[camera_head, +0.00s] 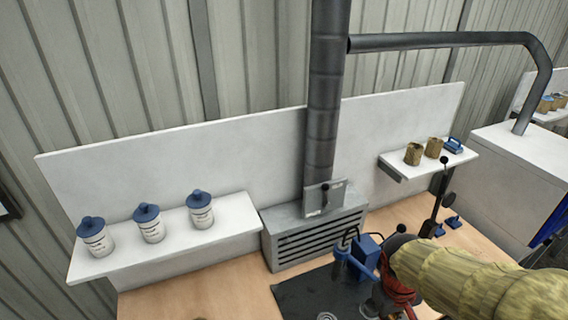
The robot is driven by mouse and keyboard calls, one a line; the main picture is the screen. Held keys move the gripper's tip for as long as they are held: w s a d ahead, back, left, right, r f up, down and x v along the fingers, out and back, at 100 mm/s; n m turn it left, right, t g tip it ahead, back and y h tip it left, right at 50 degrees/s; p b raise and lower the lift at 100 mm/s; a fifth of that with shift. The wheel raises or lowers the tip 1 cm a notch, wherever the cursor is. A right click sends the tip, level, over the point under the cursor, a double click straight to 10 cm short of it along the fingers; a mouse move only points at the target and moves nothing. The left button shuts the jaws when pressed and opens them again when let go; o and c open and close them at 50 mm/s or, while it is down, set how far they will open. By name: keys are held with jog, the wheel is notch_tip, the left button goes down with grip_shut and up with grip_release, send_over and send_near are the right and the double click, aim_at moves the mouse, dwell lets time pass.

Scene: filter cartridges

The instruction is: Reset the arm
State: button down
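My arm, in a tan sleeve, reaches in from the lower right of the head view. My gripper (378,302) is at its far end, low over the dark mat (305,292) and close to a blue device (362,258). The arm end and red cables partly hide it, so I cannot tell whether its fingers are open or whether it touches anything. Three white filter cartridges with blue caps stand upright on the left shelf (180,240): left (97,240), middle (150,226) and right (201,212).
A grey slatted vent box (315,232) with a dark vertical duct (325,110) stands mid-bench. The right shelf (400,164) holds two brown cartridges (413,154) (434,147) and a blue item (453,145). A black lever stand (437,205) rises near my arm. The wooden bench (200,292) is clear at front left.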

jog(key=s+a+f+m+t+y+b, duration=0.1)
jog(key=a+t+b, duration=0.4)
jog(key=b, duration=1.2)
jog(key=shift+s+a+f+y, duration=0.4)
jog(key=shift+s+a+f, duration=0.5)
jog(key=shift+a, duration=1.3)
jog(key=shift+w+f, duration=0.1)
jog(key=shift+f, duration=0.05)
